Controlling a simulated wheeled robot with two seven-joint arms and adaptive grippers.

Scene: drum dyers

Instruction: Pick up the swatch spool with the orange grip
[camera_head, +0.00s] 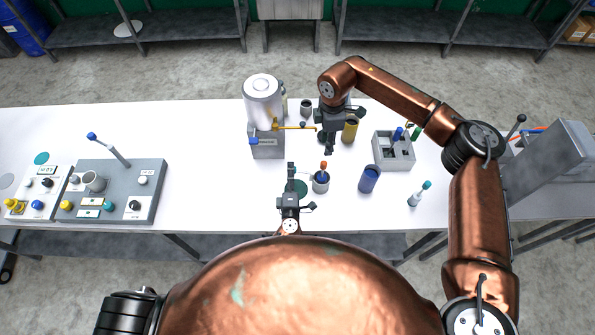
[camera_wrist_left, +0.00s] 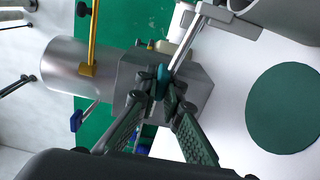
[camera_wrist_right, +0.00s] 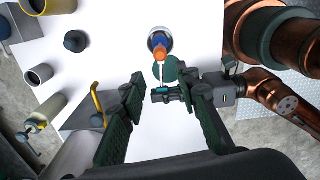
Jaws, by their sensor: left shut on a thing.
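The swatch spool with the orange grip (camera_head: 323,166) stands in a small blue-grey cup (camera_head: 320,187) near the table's front middle. Its orange grip also shows in the right wrist view (camera_wrist_right: 160,54). My left gripper (camera_head: 291,169) is just left of the cup. In the left wrist view my left gripper (camera_wrist_left: 162,96) is shut on a small teal piece (camera_wrist_left: 161,78) with a pale rod running from it. My right gripper (camera_head: 327,149) is above the table behind the orange grip. Its fingers (camera_wrist_right: 162,106) are wide apart with nothing between them.
A dispenser with a silver drum (camera_head: 262,89) stands behind my left gripper. A grey control panel (camera_head: 112,180) is left; white table lies clear between.

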